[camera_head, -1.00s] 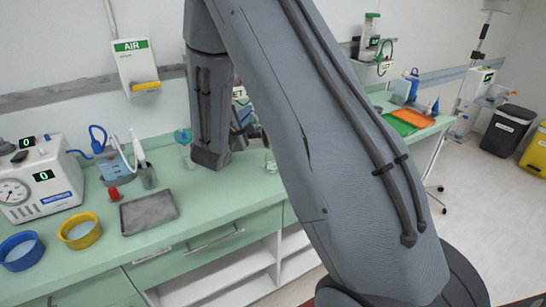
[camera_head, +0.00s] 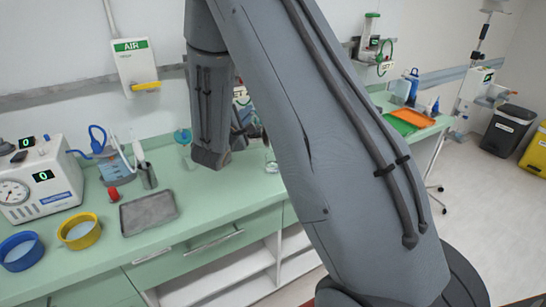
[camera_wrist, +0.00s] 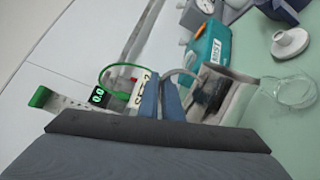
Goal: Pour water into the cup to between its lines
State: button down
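My gripper (camera_wrist: 160,98) shows in the wrist view with two blue-grey fingers close together. They appear to be shut on the handle of a clear jug (camera_wrist: 240,101), which lies just right of the fingers. The handle contact is partly hidden. The jug's tilt and water level are hard to tell. A clear glass cup (camera_wrist: 291,92) stands on the green counter to the right of the jug, apart from it. Its lines are too small to read. In the head view a clear vessel (camera_head: 271,160) shows beside my arm, which hides most of the gripper area.
The wrist view shows a teal box (camera_wrist: 210,45), a white round-based item (camera_wrist: 291,40) and a green digital display (camera_wrist: 97,96). On the counter are a grey tray (camera_head: 148,213), a yellow bowl (camera_head: 79,231), a blue bowl (camera_head: 21,251) and a gauge machine (camera_head: 40,180).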

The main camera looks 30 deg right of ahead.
jog(key=w+a+n, duration=0.1)
jog(key=w+a+n+p, duration=0.1)
jog(key=shift+w+a+r+n, duration=0.25)
jog(key=shift+a+r+n, duration=0.05)
jog(key=shift+a+r, duration=0.1)
jog(key=shift+w+a+f+n+b, duration=0.1)
jog(key=shift+w+a+n+b, duration=0.3)
jog(key=shift+n, duration=0.6)
jog(key=shift+w+a, duration=0.1)
dwell(0.9)
